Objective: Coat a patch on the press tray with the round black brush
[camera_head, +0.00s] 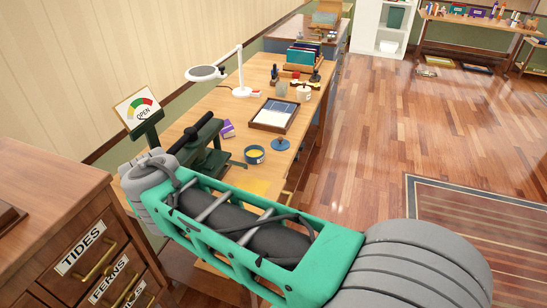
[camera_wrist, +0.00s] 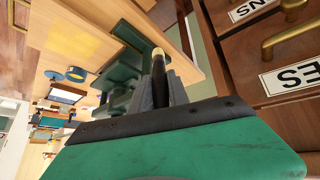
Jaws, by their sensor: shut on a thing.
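In the wrist view my gripper (camera_wrist: 164,90) is shut on the round black brush (camera_wrist: 158,70), whose pale tip points away from the jaws. The tip appears over or beside the dark green press (camera_wrist: 122,70); I cannot tell whether it touches. A flat green slab (camera_wrist: 132,36) of the press, possibly its tray, lies near the tip. No coated patch can be made out on it. In the head view the press (camera_head: 205,145) stands on the wooden desk, partly hidden by my arm, which also hides my gripper and the brush.
A blue pot with yellow contents (camera_head: 254,154) and a blue disc stand (camera_head: 280,144) are beside the press. A drawer cabinet (camera_head: 60,220) stands close at left.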

